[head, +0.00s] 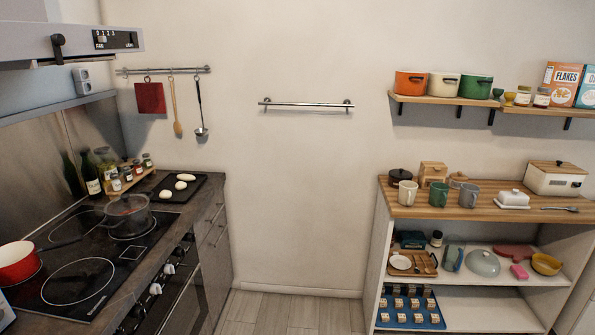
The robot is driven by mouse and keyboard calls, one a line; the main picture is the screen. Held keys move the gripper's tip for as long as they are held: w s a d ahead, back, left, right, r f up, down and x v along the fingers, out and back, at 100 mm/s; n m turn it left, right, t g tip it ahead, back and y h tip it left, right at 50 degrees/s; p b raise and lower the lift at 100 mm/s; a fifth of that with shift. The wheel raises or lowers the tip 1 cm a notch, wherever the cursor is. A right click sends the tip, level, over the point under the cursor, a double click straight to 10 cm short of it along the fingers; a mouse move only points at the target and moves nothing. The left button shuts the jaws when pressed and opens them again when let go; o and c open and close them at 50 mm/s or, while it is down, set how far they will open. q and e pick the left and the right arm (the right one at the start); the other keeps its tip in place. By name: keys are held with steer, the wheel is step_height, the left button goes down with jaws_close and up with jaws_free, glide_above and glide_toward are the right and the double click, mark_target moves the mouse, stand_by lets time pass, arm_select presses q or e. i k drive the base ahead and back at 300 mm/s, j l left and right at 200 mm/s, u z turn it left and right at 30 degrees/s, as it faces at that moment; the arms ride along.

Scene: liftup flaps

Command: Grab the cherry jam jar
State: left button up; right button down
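Two small jars with pale labels stand side by side on the upper right wall shelf (455,99): a left jar (523,96) and a right jar (542,97). Their labels are too small to read, so I cannot tell which, if either, is the cherry jam. Another small dark jar (436,238) stands on the middle shelf of the cabinet. Neither of my grippers shows in the head view.
Cereal boxes (562,84) stand right of the two jars; egg cups and pots (477,87) stand to the left. Below is a wooden-topped cabinet (464,208) with mugs and a bread box (555,179). A stove (84,250) is at left. The middle floor (290,312) is clear.

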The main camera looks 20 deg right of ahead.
mark_target(542, 99)
steer(key=l+z, duration=0.1)
steer(key=l, duration=0.35)
steer(key=l+z, duration=0.1)
steer(key=l, duration=0.3)
steer(key=i+l+z, duration=0.1)
steer(key=l, duration=0.35)
steer(key=l+z, duration=0.1)
steer(key=l, duration=0.35)
steer(key=i+l+z, duration=0.1)
steer(key=l, duration=0.3)
steer(key=i+l+z, duration=0.1)
steer(key=l, duration=0.3)
steer(key=i+l+z, duration=0.1)
steer(key=l, duration=0.35)
steer(key=i+l+z, duration=0.1)
steer(key=l, duration=0.3)
steer(key=i+l, duration=0.15)
steer(key=l, duration=0.25)
steer(key=i+l, duration=0.1)
steer(key=l, duration=0.25)
steer(key=i+l, duration=0.15)
steer(key=l, duration=0.25)
